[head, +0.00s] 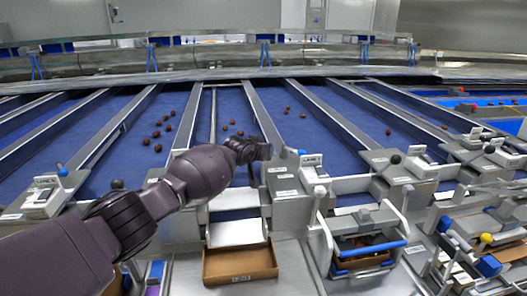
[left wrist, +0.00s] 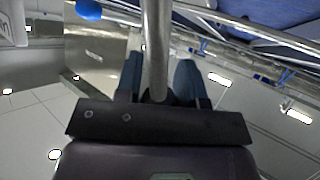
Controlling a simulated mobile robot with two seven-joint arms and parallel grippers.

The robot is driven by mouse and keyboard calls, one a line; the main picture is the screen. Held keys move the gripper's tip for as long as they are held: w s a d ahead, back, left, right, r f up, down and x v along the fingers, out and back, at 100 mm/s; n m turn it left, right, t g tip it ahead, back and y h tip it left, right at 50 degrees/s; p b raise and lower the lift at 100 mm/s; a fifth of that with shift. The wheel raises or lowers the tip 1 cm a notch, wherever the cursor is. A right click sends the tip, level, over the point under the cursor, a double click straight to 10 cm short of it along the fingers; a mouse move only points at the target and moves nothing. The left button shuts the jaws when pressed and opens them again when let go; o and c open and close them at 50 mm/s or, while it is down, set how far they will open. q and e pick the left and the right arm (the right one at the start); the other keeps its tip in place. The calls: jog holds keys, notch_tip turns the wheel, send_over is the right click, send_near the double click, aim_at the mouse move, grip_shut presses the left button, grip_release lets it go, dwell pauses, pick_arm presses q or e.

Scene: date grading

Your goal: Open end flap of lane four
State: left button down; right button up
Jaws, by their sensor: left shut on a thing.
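My left arm reaches in from the left in the head view, and its gripper (head: 262,152) is over the end of a blue lane (head: 231,115). In the left wrist view the gripper (left wrist: 158,82) is shut on a grey metal rod (left wrist: 156,40), one finger on each side of it. The fingers and wrist hide part of the lane end in the head view. A pale sloping plate (head: 237,233) lies below the lane end, above an open cardboard box (head: 240,276). No lane number is readable, and I cannot tell the flap's position. My right gripper is not in view.
Several dark dates (head: 158,134) lie scattered on the blue lanes. A blue-knobbed lever (head: 301,153) stands just right of my gripper. A metal frame with a blue bar (head: 372,248) and box sits further right. Metal dividers separate the lanes.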

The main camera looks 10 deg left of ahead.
pick_arm(q)
jog(key=shift+s+a+f, duration=0.1)
jog(key=shift+s+f, duration=0.05)
jog(key=shift+f, duration=0.7)
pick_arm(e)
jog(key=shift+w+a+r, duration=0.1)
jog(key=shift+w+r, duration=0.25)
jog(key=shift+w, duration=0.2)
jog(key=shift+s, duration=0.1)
pick_arm(q)
jog(key=c, duration=1.1)
grip_release()
jog(key=o, duration=0.3)
jog(key=shift+r, duration=0.25)
jog(key=shift+o, duration=0.2)
jog(key=shift+r, duration=0.25)
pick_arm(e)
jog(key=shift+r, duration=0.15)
